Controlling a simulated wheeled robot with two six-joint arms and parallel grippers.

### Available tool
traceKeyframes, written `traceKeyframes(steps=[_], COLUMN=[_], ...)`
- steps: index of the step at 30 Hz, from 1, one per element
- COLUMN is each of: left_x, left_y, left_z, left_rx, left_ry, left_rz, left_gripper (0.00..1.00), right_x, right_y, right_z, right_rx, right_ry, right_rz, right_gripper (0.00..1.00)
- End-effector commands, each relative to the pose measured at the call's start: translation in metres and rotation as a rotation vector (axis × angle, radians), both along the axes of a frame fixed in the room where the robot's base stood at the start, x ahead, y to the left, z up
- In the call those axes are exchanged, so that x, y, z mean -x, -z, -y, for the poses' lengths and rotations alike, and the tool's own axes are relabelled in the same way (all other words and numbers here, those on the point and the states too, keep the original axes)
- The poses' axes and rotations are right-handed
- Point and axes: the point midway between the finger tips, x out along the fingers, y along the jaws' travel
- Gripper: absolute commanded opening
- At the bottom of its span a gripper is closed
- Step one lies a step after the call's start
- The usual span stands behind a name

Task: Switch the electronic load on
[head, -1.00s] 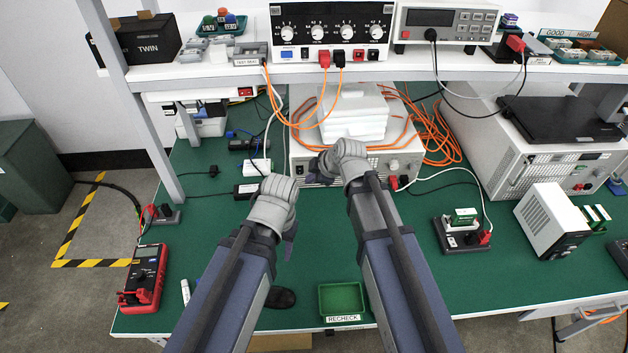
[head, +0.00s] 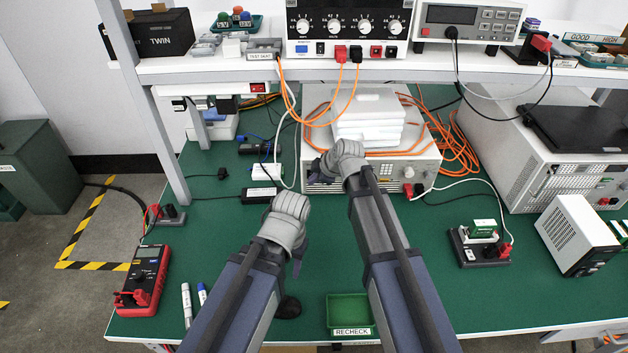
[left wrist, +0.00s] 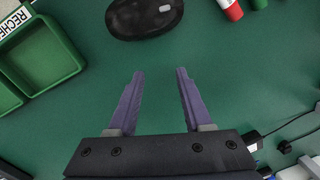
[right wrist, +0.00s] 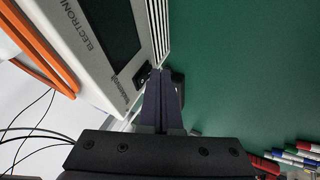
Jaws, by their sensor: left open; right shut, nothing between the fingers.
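The electronic load (head: 425,165) is a white box on the green bench, under the shelf. In the right wrist view its front panel (right wrist: 95,75) shows part of the word "ELECTRONIC", a dark display (right wrist: 112,28) and a small black switch (right wrist: 142,75). My right gripper (right wrist: 160,72) is shut and empty, its tips close beside the switch; I cannot tell whether they touch it. In the head view the right gripper (head: 316,182) covers the panel's left part. My left gripper (left wrist: 158,75) is open and empty over the bare bench, lower in the head view (head: 298,262).
White boxes (head: 368,128) and orange cables (head: 460,145) lie on the load. A green RECHECK tray (head: 349,310), a black mouse (left wrist: 145,18) and markers (head: 187,305) lie near the front edge. A red multimeter (head: 143,280) stands left.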

Motion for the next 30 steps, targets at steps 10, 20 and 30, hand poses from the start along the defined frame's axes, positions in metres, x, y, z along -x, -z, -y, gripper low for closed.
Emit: traceKeyframes(steps=[10,20,30], left_x=[0.0,0.0,0.0], left_y=[0.002,-0.011,-0.014], left_z=[0.0,0.0,0.0], left_rx=[0.0,0.0,0.0], left_ry=[0.0,0.0,0.0], left_rz=[0.0,0.0,0.0], left_gripper=[0.5,0.5,0.5], right_x=[-0.005,-0.005,-0.006], right_y=[0.002,-0.011,-0.014], right_z=[0.0,0.0,0.0], right_rx=[0.0,-0.001,0.0], right_ry=[0.0,0.002,0.002], right_rz=[0.003,0.005,0.007], right_gripper=[0.0,0.0,0.0])
